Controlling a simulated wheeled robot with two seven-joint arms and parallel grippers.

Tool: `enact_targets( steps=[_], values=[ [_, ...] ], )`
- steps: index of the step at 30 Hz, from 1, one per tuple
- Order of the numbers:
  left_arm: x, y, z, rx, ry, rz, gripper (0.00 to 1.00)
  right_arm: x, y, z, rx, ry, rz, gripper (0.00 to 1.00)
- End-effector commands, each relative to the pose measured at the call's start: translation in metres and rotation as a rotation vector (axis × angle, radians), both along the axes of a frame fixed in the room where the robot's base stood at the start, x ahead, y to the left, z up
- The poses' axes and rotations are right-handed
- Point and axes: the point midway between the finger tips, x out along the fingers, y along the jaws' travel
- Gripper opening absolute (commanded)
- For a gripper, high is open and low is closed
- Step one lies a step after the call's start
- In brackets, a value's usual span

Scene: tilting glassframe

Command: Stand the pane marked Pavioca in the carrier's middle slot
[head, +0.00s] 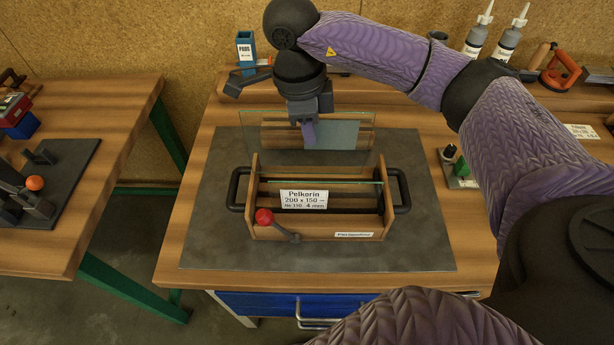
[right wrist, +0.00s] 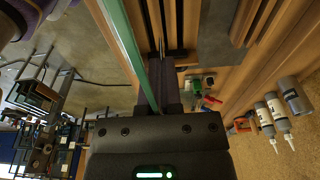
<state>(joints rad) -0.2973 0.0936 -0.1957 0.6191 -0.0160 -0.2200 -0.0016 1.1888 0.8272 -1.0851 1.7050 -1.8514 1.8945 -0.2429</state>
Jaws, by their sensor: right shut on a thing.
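In the head view my right gripper (head: 308,132) is shut on the upper edge of a clear glass pane (head: 258,140), which hangs upright behind the wooden carrier (head: 252,200). No Pavioca mark can be read on it. The right wrist view shows the gripper (right wrist: 160,88) and the pane's greenish edge (right wrist: 122,45) beside the fingers. The carrier has black side handles and a lever with a red knob (head: 264,217). A pane labelled Pelkorin (head: 303,200) stands in it, its top edge level. The held pane's lower edge is hard to make out. My left gripper is out of view.
A wooden rack (head: 280,133) with a bluish-grey sheet (head: 345,135) stands behind the carrier. The grey mat (head: 215,245) around the carrier is mostly bare. Bottles (head: 508,40) and tools line the back shelf. A second bench (head: 100,110) is at the left.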

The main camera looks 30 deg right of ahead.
Motion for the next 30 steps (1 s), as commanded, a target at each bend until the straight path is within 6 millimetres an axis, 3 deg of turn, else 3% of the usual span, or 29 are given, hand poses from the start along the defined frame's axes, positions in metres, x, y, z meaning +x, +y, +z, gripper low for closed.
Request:
enact_targets(
  steps=[3,6,11,16,26,30],
  values=[
    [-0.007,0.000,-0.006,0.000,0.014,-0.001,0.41,-0.001,0.000,-0.045,0.000,0.005,0.001,0.00],
    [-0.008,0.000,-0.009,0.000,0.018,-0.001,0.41,0.000,0.000,-0.070,0.000,0.002,0.000,0.00],
    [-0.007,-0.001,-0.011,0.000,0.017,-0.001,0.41,0.000,0.000,-0.089,0.000,0.000,0.001,0.00],
    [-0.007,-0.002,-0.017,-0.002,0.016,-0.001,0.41,0.000,0.000,-0.120,0.000,0.002,-0.001,0.00],
    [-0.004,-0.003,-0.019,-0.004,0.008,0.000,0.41,0.000,0.000,-0.126,-0.001,-0.002,0.000,0.00],
    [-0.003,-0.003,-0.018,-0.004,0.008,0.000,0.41,0.000,0.000,-0.125,-0.001,-0.002,0.000,0.31]
  ],
)
